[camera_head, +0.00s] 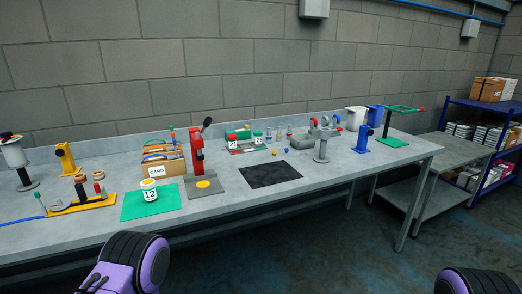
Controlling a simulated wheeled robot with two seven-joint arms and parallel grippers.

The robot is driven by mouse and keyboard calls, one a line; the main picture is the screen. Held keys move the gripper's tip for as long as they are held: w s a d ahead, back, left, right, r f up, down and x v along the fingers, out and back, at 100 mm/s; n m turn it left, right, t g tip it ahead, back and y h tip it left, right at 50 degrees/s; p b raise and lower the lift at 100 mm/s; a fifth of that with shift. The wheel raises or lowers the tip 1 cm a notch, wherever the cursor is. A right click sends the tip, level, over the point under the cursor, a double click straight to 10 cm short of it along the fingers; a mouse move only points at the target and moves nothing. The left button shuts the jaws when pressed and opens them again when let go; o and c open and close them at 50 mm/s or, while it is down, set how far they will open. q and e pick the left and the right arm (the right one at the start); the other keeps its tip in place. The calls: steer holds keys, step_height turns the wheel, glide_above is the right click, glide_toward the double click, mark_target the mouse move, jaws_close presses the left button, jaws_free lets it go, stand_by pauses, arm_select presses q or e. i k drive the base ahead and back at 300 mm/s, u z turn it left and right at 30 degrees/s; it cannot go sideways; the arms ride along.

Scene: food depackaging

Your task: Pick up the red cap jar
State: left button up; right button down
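Two small white jars stand side by side near the back middle of the workbench. The left jar (232,141) has a cap that looks red, and the right jar (257,138) has a cap that looks green. They are small here, so the cap colours are hard to tell for certain. Both stand upright at a red and green tray (247,148). Purple and black parts of my arms show at the bottom left and bottom right corners, far from the jars. Neither gripper's fingers are in view.
A dark mat (270,175) lies in front of the jars. A red press (197,150) and a card box (165,165) stand to their left. A jar marked 12 (150,190) sits on a green mat (133,208).

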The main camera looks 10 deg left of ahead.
mark_target(233, 145)
steer(key=z, duration=0.55)
steer(key=i, duration=0.65)
steer(key=z, duration=0.7)
steer(key=i, duration=0.9)
steer(key=u, duration=0.45)
steer(key=i, duration=0.7)
steer(key=u, duration=0.75)
